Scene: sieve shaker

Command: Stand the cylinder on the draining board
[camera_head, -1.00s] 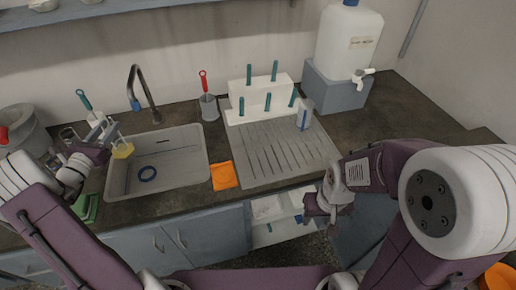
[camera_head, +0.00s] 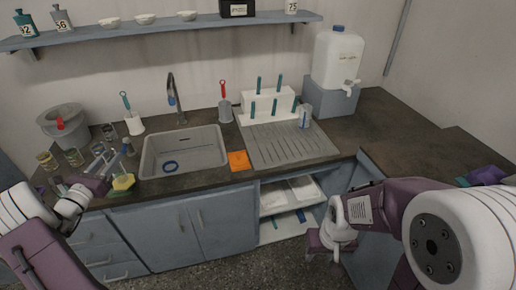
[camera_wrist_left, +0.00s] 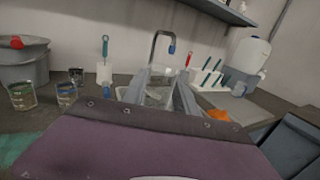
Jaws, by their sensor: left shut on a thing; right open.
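In the head view, the draining board (camera_head: 290,148) is a grey grooved plate to the right of the sink (camera_head: 184,152). My left gripper (camera_head: 118,163) is at the left, in front of the sink's left end. My right gripper (camera_head: 327,245) is low at the right, in front of the cabinet and away from the board, open and empty.
A white peg rack (camera_head: 268,104) stands at the board's back and a clear vessel (camera_head: 305,117) at its back right. An orange cloth (camera_head: 238,160) lies between sink and board. A tap (camera_head: 172,95) rises behind the sink. The board's middle and front are clear.

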